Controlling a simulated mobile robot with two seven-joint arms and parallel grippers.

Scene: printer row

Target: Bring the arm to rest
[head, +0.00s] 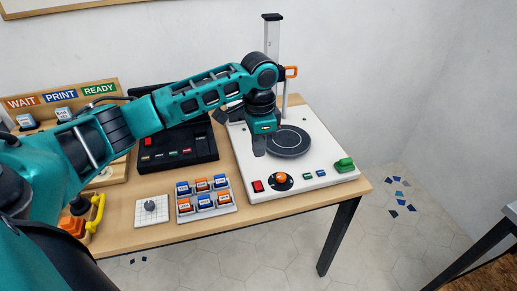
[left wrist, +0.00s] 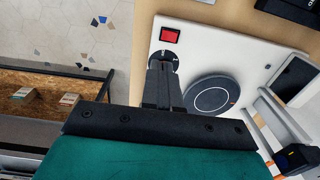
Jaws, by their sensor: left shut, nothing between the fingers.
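My left arm reaches in from the left in the head view, over the table. My left gripper (head: 259,146) points down above the white printer (head: 240,155), beside its round dark plate (head: 289,142). Its fingers are shut and empty. I cannot tell the exact height of the fingertips above the printer. My right gripper is in neither view.
The wooden table (head: 150,220) also holds a black device (head: 180,145), a block of orange and blue buttons (head: 206,196) and a small white tile with a knob (head: 151,210). An upright post (head: 272,40) rises behind the plate. A sign board (head: 60,97) stands at the back left.

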